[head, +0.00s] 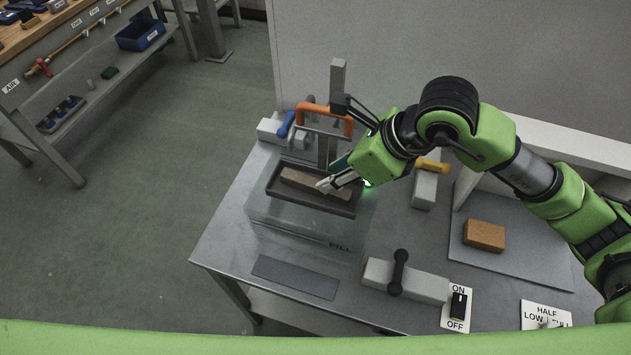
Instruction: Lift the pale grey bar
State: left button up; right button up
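I cannot tell for sure which thing is the pale grey bar. A pale grey block with a black handle (379,272) lies at the front of the bench. A grey upright post (337,80) rises behind the dark tray (336,208). My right gripper (331,184) is over the tray, its tip by a brown brick (302,181); its opening is unclear. My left gripper is not in view.
The tray sits above a clear tank (290,236) on the grey bench. An orange handle (322,107) stands behind the tray. An orange-brown brick (484,235) lies on a grey plate at right. An ON/OFF switch (458,305) is at the front edge.

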aim_at(316, 183)
jog(key=shift+w+a+f+p, duration=0.15)
jog(key=shift+a+f+p, duration=0.25)
jog(key=shift+p, duration=0.05)
jog(key=p+x, duration=0.1)
jog(key=x, duration=0.2)
jog(key=shift+w+a+f, duration=0.15)
jog(key=shift+a+f, duration=0.1)
jog(key=shift+w+a+f, duration=0.1)
jog(key=shift+a+f, duration=0.05)
jog(key=shift+f, duration=0.2)
grip_shut()
